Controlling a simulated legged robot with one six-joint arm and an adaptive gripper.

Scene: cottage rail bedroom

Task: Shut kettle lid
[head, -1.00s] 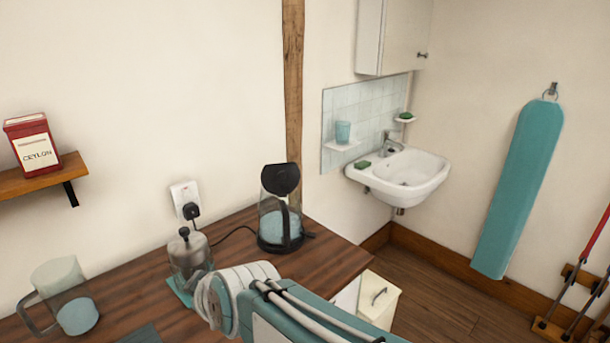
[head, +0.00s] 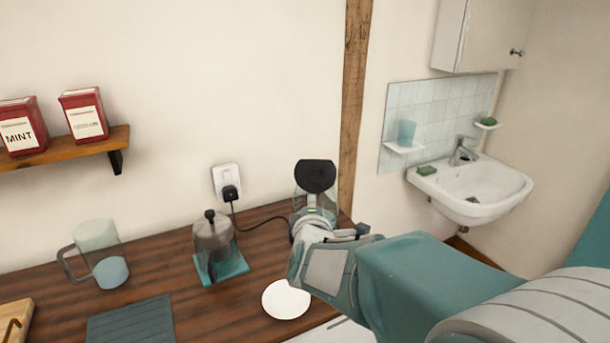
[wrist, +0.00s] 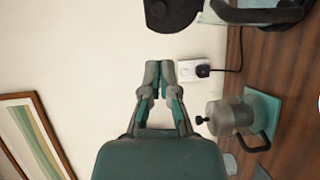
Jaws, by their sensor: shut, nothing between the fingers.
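The kettle (head: 299,203) stands on the wooden counter against the wall, its clear glass body mostly hidden behind my arm in the head view. Its round black lid (head: 316,176) stands up, open. In the head view my wrist is in front of the kettle and the fingers cannot be made out.
A glass press (head: 213,237) on a teal mat (head: 232,270) stands left of the kettle. Further left is a clear jug (head: 98,245). A white plate (head: 286,299) lies near the counter's front edge. A socket with plug (head: 228,182) and cord is on the wall.

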